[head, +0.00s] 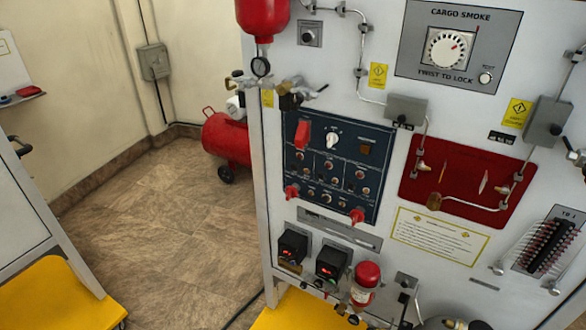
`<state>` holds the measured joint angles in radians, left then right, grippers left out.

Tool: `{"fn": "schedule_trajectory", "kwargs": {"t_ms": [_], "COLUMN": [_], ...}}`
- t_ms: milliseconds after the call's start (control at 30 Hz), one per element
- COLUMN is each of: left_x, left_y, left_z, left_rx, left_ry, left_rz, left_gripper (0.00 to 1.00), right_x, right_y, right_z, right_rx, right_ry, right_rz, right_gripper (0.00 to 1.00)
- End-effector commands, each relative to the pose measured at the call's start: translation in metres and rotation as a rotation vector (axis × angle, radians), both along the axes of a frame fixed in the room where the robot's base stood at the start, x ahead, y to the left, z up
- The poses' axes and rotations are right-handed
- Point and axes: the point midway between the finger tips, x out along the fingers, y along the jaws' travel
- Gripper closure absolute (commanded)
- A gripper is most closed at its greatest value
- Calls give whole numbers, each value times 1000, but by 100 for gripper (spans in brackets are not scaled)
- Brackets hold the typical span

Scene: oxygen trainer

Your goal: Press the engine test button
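A dark blue control panel (350,185) is set in the white upright trainer board (385,60). It carries a white rotary knob (332,140), a square brownish button or lamp (367,149), red switch covers (303,133) and several small round red-and-white controls (329,165). Its labels are too small to read, so I cannot tell which control is the engine test button. The cargo smoke panel (468,20) at the upper right has a large white dial (449,50) and a small round button (486,78) with an unreadable label. Neither of my grippers is in view.
Valves and fittings (290,95) stick out at the board's left edge. A red tank (225,140) stands behind. Tiled floor (165,225) at left is clear.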

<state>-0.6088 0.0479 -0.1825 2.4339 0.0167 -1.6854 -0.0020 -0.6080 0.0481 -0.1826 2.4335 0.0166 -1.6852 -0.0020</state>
Motion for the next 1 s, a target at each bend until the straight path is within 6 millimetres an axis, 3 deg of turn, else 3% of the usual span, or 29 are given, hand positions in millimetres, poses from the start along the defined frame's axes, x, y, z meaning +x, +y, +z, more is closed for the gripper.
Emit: {"fn": "schedule_trajectory", "kwargs": {"t_ms": [67, 267, 1000], "left_x": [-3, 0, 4], "left_y": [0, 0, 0], "left_z": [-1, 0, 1], "left_rx": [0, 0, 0], "left_ry": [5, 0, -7], "left_rz": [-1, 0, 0], "left_gripper": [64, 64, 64], "right_x": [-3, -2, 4], "right_y": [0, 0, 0], "right_z": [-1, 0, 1], "right_rx": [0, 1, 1], "right_ry": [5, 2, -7], "right_rz": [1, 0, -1], "right_gripper": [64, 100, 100]}}
